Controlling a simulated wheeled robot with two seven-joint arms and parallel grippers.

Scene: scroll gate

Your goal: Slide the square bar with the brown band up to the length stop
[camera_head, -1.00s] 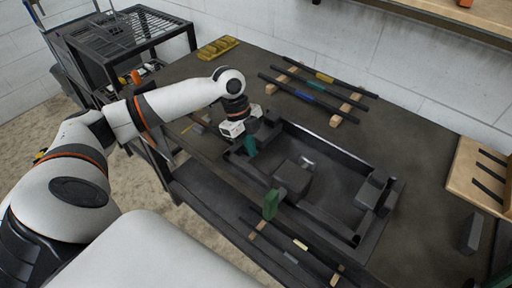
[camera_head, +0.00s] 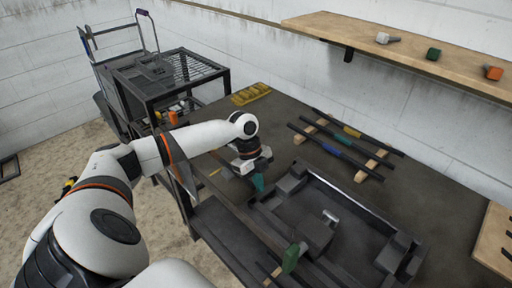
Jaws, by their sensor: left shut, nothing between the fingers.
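My left gripper (camera_head: 256,164) is shut and empty at the near-left end of a dark metal frame (camera_head: 345,193) on the table. Its fingertips are mostly hidden. A teal block (camera_head: 258,182) is just below the gripper; I cannot tell whether they touch. A green block (camera_head: 292,257) is farther along the near edge. Dark bars (camera_head: 268,269) show partly at the bottom, cut by the frame edge. I cannot make out a brown band on any bar, nor tell which part is the length stop. My right gripper is not in view.
Dark bars with yellow (camera_head: 352,131) and blue (camera_head: 331,149) bands lie on wooden supports (camera_head: 371,165) at the back. A yellow tray (camera_head: 250,93) sits at the table's far left. A wooden shelf (camera_head: 410,50) runs along the wall. A black cart (camera_head: 170,72) stands behind my left arm.

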